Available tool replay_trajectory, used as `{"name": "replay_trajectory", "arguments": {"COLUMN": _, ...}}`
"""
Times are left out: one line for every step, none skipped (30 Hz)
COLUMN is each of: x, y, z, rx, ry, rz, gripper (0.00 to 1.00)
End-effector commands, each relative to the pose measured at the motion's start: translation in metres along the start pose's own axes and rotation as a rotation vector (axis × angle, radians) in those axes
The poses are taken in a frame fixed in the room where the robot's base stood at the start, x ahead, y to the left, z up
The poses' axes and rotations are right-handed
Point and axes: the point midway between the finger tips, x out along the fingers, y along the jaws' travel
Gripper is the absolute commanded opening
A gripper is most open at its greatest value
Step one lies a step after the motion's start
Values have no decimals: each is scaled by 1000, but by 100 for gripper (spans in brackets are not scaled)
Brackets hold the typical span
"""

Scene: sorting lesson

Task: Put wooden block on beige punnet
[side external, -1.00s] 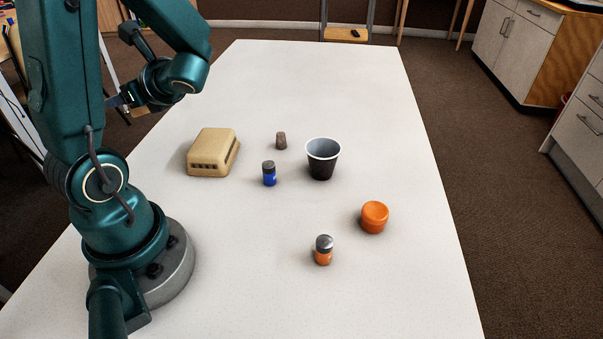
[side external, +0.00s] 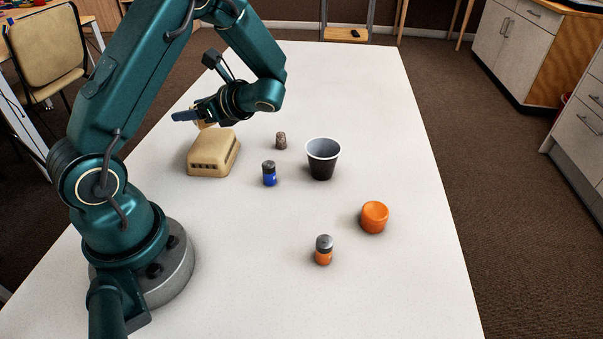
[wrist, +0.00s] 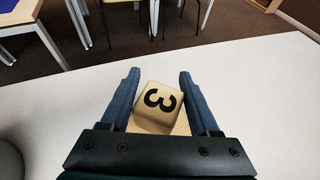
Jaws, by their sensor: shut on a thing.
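The wooden block (wrist: 160,101), pale with a black 3 on its face, sits between the two blue fingers of my gripper (wrist: 158,76) in the wrist view. My gripper is shut on it. In the side view my gripper (side external: 184,116) is above the table, by the far-left side of the beige punnet (side external: 211,168). A small pale part of the block shows there, just above the punnet's back edge; contact cannot be told. The punnet has rounded corners and a row of slots low on its near side.
Right of the punnet stand a blue jar with a dark lid (side external: 269,175), a small brown cork-like piece (side external: 281,142) and a dark cup (side external: 321,164). Nearer are an orange round container (side external: 374,218) and an orange shaker (side external: 323,252). The white table's (side external: 350,80) far end is clear.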

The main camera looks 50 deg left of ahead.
Motion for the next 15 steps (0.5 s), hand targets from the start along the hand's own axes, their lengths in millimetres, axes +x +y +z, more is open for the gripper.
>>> {"name": "replay_trajectory", "arguments": {"x": -1, "y": -2, "z": -2, "rx": 1, "ry": 0, "rz": 0, "gripper": 9}}
{"name": "replay_trajectory", "arguments": {"x": 0, "y": -2, "z": -3, "rx": 1, "ry": 0, "rz": 0, "gripper": 9}}
{"name": "replay_trajectory", "arguments": {"x": 0, "y": -3, "z": -5, "rx": 2, "ry": -1, "rz": 0, "gripper": 9}}
{"name": "replay_trajectory", "arguments": {"x": 1, "y": -3, "z": -8, "rx": 3, "ry": -1, "rz": 1, "gripper": 9}}
{"name": "replay_trajectory", "arguments": {"x": 2, "y": -2, "z": -11, "rx": 4, "ry": -1, "rz": 1, "gripper": 9}}
{"name": "replay_trajectory", "arguments": {"x": 5, "y": -2, "z": -16, "rx": 6, "ry": 0, "rz": 1, "gripper": 9}}
{"name": "replay_trajectory", "arguments": {"x": 6, "y": -2, "z": -20, "rx": 6, "ry": 0, "rz": 1, "gripper": 9}}
{"name": "replay_trajectory", "arguments": {"x": 8, "y": -2, "z": -24, "rx": 7, "ry": 0, "rz": 2, "gripper": 9}}
{"name": "replay_trajectory", "arguments": {"x": 10, "y": -2, "z": -28, "rx": 6, "ry": -1, "rz": 1, "gripper": 9}}
{"name": "replay_trajectory", "arguments": {"x": 11, "y": -2, "z": -31, "rx": 6, "ry": -1, "rz": 1, "gripper": 8}}
{"name": "replay_trajectory", "arguments": {"x": 12, "y": -2, "z": -34, "rx": 4, "ry": -1, "rz": 0, "gripper": 8}}
{"name": "replay_trajectory", "arguments": {"x": 13, "y": -2, "z": -37, "rx": 3, "ry": -1, "rz": -1, "gripper": 8}}
{"name": "replay_trajectory", "arguments": {"x": 14, "y": -2, "z": -38, "rx": 3, "ry": 0, "rz": -1, "gripper": 8}}
{"name": "replay_trajectory", "arguments": {"x": 14, "y": -2, "z": -39, "rx": 2, "ry": 0, "rz": -1, "gripper": 8}}
{"name": "replay_trajectory", "arguments": {"x": 14, "y": -2, "z": -40, "rx": 1, "ry": 0, "rz": -2, "gripper": 8}}
